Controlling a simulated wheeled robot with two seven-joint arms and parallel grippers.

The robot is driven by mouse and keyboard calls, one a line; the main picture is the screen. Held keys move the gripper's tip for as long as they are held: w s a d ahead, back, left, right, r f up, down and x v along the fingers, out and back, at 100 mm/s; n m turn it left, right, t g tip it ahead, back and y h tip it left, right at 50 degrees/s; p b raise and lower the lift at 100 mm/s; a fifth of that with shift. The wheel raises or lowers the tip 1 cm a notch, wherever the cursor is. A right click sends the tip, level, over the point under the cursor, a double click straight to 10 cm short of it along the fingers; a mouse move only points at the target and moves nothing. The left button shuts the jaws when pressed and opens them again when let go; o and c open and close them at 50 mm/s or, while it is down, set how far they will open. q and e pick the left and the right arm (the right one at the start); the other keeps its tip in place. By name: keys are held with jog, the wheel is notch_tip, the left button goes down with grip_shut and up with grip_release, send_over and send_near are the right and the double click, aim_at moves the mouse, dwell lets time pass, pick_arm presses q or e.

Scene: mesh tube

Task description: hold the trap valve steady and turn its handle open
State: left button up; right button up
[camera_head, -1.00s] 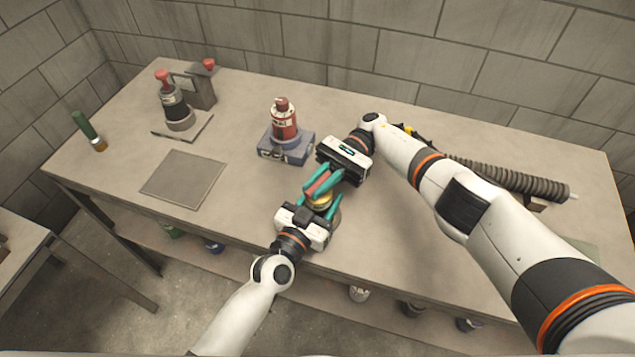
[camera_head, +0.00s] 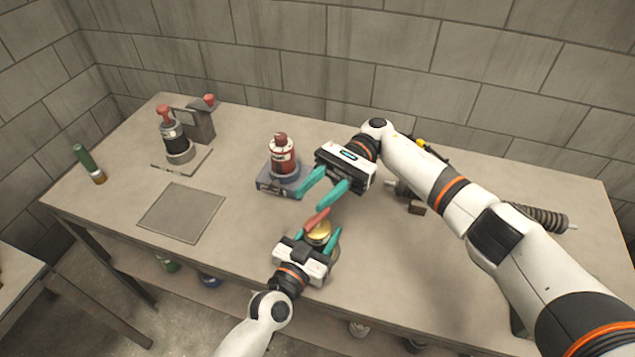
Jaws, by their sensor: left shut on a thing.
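The trap valve (camera_head: 319,234) shows a gold, round body with a red handle (camera_head: 316,220) on top, near the table's front edge. My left gripper (camera_head: 317,241) is shut on the valve body from the front, with a teal finger on either side. Its lower part is hidden by the gripper. My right gripper (camera_head: 323,190) is behind and above the handle. Its teal fingers are spread, with nothing between them, and they are apart from the handle.
A red bottle-like part (camera_head: 283,153) stands on a blue-grey block behind the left gripper. A grey mat (camera_head: 182,212) and a black device with a red knob (camera_head: 174,135) are to the left. A green-handled tool (camera_head: 84,157) lies far left. A ribbed hose (camera_head: 540,216) is at right.

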jog(key=shift+r, duration=1.05)
jog(key=shift+o, duration=0.4)
